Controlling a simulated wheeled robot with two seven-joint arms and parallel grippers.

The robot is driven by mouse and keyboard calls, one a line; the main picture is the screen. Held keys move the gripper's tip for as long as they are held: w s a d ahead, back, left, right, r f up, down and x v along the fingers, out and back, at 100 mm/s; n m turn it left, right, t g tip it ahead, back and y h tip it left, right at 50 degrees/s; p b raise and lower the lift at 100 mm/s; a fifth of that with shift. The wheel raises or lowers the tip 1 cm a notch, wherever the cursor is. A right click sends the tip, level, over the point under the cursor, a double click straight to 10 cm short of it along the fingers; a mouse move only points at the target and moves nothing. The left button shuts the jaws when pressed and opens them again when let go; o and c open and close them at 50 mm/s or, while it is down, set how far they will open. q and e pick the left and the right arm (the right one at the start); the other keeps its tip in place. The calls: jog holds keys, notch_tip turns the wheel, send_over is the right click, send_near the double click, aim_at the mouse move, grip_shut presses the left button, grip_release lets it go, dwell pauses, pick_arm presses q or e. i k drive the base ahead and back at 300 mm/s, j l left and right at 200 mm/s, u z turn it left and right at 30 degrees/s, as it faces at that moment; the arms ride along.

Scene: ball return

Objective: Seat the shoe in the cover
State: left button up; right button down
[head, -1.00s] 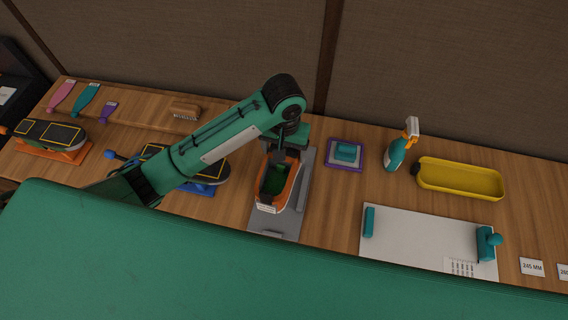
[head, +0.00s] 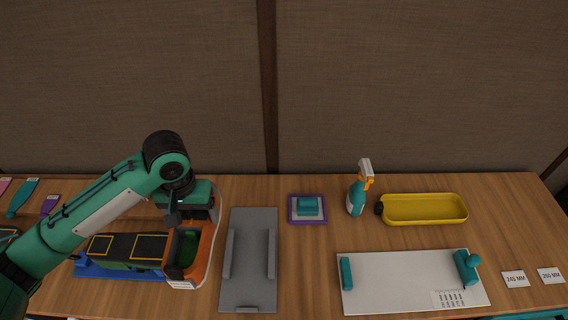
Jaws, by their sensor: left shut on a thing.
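My left gripper (head: 176,217) points down from the upper left and is shut on the shoe (head: 206,256). The shoe is orange with a white edge, a green inside and a white label at its near end. It stands just left of a grey plate with two raised rails (head: 250,290). Its left side meets a long black piece with yellow-outlined squares (head: 149,246) on a blue base (head: 96,270). I cannot tell whether they touch. A yellow open shell (head: 425,209) with a black knob lies at the right; I cannot tell which thing is the cover. My right gripper is out of view.
A purple-rimmed tray (head: 293,216) holds a teal block. A spray bottle (head: 355,199) stands beside the yellow shell. A white board (head: 400,285) with teal stops lies at the front right, near two number cards (head: 515,279). The grey plate is empty between its rails.

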aim_at(421, 211)
jog(key=z, duration=1.25)
